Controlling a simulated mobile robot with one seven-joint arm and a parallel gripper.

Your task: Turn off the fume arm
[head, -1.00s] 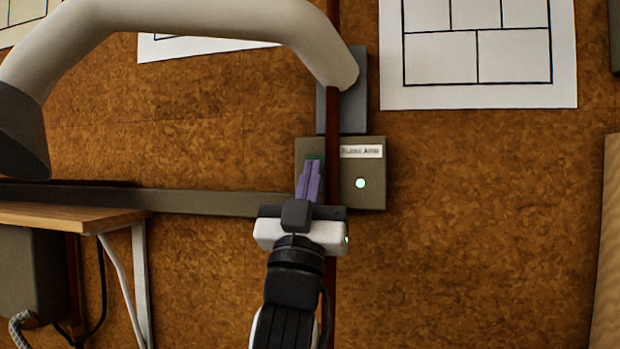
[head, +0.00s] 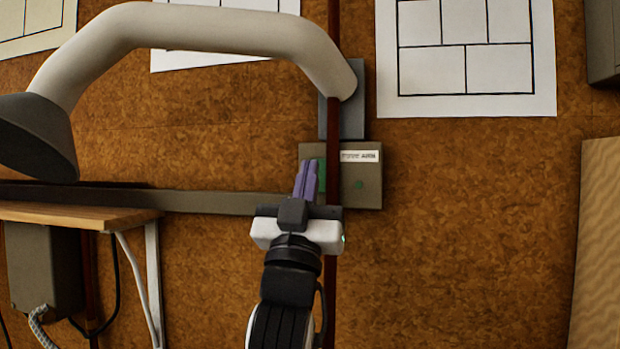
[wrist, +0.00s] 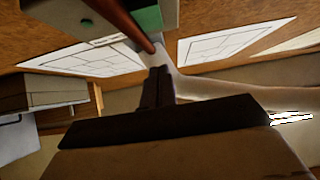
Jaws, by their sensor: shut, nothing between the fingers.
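The fume arm (head: 190,25) is a thick pale curved duct with a dark grey hood (head: 38,135) at its left end. It joins a grey plate on the wall. Below that plate is a grey-green switch box (head: 368,190) with a white label and a small dark green, unlit light (head: 359,185). A green part (head: 321,175) on the box's left side shows beside my fingers, partly hidden. It also shows at the top of the wrist view (wrist: 147,18). My gripper (head: 306,168) is shut and empty, its purple fingers in front of the box's left part. Contact is unclear.
A dark red vertical pipe (head: 333,125) runs in front of the box, just right of my fingers. A grey rail (head: 210,201) runs left from the box. A wooden shelf (head: 85,213) with a white bracket is at lower left. Paper drawings (head: 465,105) hang above.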

